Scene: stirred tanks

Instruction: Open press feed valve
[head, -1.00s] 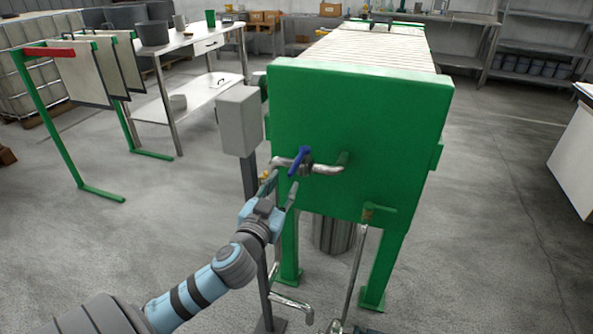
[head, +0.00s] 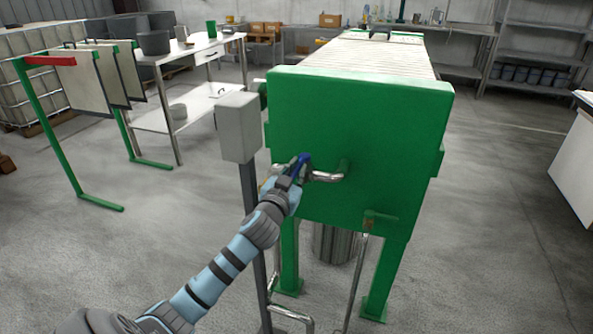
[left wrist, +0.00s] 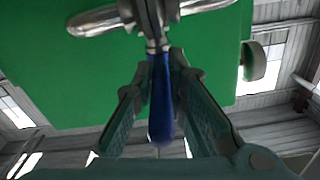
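The press feed valve has a blue lever handle (head: 302,160) on a silver pipe (head: 326,177) at the green end plate of the press (head: 360,120). My left gripper (head: 292,178) is at the valve and hides part of it in the head view. In the left wrist view the blue handle (left wrist: 160,100) lies between the two fingers of my left gripper (left wrist: 160,85). The silver valve body and pipe (left wrist: 98,19) show beyond the fingertips. My right gripper is not in view.
A grey box on a post (head: 238,127) stands just left of the valve, close to my left arm. A lower pipe (head: 357,275) runs down below the press, beside a metal bin (head: 333,243). A green rack (head: 55,150) stands at the left. The floor at the right is clear.

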